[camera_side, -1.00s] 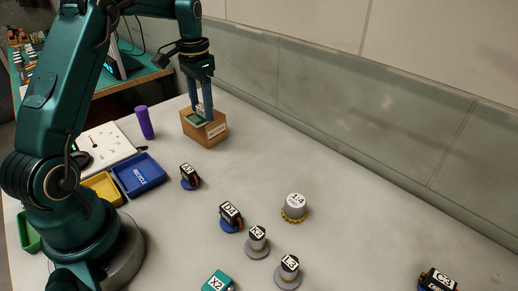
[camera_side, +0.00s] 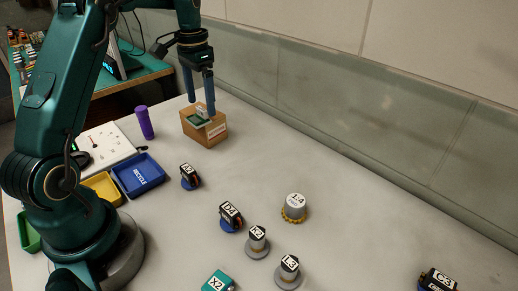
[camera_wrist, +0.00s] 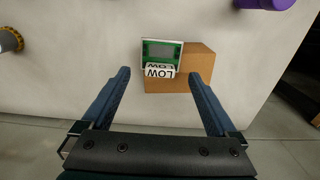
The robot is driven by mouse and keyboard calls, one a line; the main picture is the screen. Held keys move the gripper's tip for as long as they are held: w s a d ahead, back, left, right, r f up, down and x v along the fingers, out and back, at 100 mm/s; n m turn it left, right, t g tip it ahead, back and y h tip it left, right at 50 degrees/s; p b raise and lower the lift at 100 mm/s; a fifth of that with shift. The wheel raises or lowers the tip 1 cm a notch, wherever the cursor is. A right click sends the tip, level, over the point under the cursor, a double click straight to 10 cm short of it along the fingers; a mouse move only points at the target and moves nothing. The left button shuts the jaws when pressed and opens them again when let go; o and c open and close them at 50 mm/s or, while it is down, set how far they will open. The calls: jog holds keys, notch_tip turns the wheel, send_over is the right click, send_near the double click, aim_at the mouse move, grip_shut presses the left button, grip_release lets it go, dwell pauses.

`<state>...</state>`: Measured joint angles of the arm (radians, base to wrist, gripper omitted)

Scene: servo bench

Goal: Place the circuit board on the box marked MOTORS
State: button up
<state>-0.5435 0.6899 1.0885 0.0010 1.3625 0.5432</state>
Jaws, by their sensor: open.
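The green circuit board (camera_side: 198,121) rests on top of the brown cardboard box (camera_side: 215,135), toward its left side. My gripper (camera_side: 200,108) is open just above the box.
A purple cylinder (camera_side: 145,122) stands left of the box, near a white panel (camera_side: 104,145). Blue (camera_side: 139,175) and yellow (camera_side: 104,187) trays lie nearer my base. Several labelled motors and parts, including a 1:4 gear unit (camera_side: 295,207), stand to the front. The bench right of the box is clear.

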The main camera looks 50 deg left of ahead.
aim_at(202, 108)
notch_tip(202, 108, up, 5)
jog(key=shift+d+r, duration=0.15)
jog(key=shift+r, duration=0.25)
jog(key=s+d+r+t, duration=0.1)
jog(key=s+d+r, duration=0.1)
jog(key=d+r, duration=0.35)
jog(key=s+d+f+t, duration=0.2)
jog(key=s+d+f, duration=0.1)
jog(key=s+d, duration=0.3)
jog(key=s+d+f+t, duration=0.2)
jog(key=s+d+f, duration=0.1)
jog(key=s+d, duration=0.4)
jog(key=shift+s+d+t, duration=0.15)
jog(key=shift+s+t, duration=0.15)
jog(key=shift+s, duration=0.6)
jog(key=c, duration=0.7)
